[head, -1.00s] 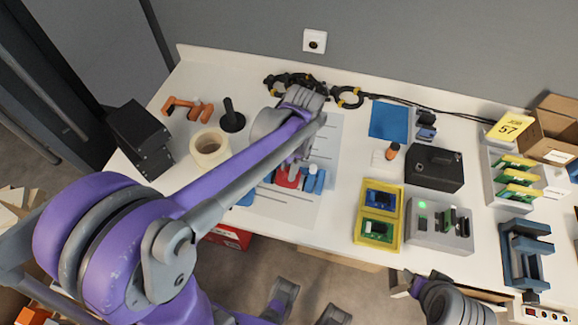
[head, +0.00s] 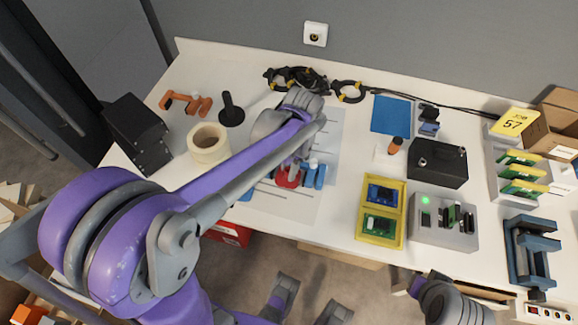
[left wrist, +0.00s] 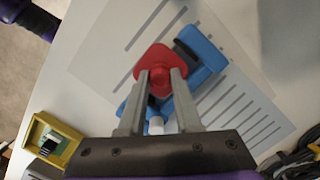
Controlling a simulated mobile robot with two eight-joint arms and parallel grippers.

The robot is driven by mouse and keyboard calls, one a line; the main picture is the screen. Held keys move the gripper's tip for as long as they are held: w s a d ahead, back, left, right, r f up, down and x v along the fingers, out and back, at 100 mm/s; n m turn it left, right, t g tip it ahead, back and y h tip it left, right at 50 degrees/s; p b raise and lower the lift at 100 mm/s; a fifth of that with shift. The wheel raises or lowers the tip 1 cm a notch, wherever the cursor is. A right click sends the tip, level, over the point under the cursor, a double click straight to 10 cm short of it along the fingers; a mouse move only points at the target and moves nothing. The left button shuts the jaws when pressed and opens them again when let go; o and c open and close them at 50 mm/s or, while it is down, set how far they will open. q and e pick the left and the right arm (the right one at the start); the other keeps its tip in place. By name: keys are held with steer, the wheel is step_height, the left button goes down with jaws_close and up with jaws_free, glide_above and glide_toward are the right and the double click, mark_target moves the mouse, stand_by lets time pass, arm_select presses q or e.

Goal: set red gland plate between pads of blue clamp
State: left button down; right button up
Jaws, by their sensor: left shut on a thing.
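The red gland plate (left wrist: 153,64) is held between the two fingers of my left gripper (left wrist: 160,82), which is shut on it. In the head view the red plate (head: 289,179) shows below my left gripper (head: 293,168), partly hidden by it. The blue clamp (left wrist: 203,52) lies on the lined sheet, with dark pads, and the plate appears over its middle in the left wrist view. In the head view the blue clamp (head: 315,175) shows just right of the plate. I cannot tell whether the plate touches the pads.
The lined white sheet (head: 325,130) lies under the clamp. A tape roll (head: 208,144) stands to the left. A yellow tray (head: 380,213) with green and blue boards, a grey fixture (head: 445,230) and a dark blue vise (head: 530,250) are to the right.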

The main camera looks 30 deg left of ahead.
arm_select(q)
steer(key=shift+f+b, duration=0.35)
steer(key=shift+f, duration=0.2)
steer(key=c, duration=0.5)
jaws_free()
steer(key=shift+r, duration=0.1)
steer(key=shift+r+p, duration=3.35)
steer(key=shift+r, duration=1.1)
